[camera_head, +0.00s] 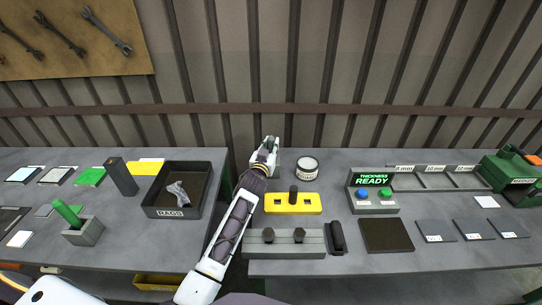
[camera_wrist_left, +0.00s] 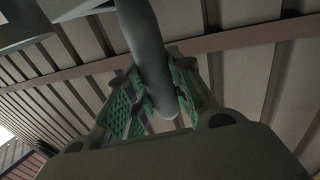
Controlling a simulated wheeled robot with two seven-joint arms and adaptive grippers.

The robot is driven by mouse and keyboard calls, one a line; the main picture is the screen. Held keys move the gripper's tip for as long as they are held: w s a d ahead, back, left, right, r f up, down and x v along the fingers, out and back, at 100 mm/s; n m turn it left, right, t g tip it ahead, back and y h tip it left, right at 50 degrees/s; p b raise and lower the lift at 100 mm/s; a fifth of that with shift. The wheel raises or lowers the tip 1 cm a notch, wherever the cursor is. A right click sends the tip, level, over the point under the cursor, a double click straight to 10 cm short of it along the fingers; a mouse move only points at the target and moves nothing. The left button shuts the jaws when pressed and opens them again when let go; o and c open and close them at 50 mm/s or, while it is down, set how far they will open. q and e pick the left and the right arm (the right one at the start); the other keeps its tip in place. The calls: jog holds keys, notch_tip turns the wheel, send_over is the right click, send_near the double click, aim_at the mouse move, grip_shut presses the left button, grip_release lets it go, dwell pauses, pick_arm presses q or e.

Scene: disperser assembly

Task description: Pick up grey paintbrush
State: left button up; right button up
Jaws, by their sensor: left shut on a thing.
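My left gripper (camera_head: 268,146) is above the back edge of the right table. In the left wrist view its green-padded fingers (camera_wrist_left: 155,95) are shut on a smooth grey rod, which I take to be the handle of the grey paintbrush (camera_wrist_left: 148,45). The handle runs from the top of that view down between the pads, its rounded end just past them. The brush's other end is out of that view, and I cannot make the brush out in the head view. My right gripper is not in view.
A white labelled tin (camera_head: 307,167) stands just right of my left gripper. A yellow block (camera_head: 292,204) with a dark knob and a grey fixture (camera_head: 285,244) lie nearer. The black RAGS tray (camera_head: 163,211) is on the left table, across a gap.

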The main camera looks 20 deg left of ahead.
aim_at(271, 136)
pick_arm(q)
grip_shut()
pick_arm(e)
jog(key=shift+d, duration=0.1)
pick_arm(q)
jog(key=shift+r, duration=0.85)
notch_tip(271, 136, up, 7)
jog(key=shift+f, duration=0.1)
jog(key=shift+r, duration=0.8)
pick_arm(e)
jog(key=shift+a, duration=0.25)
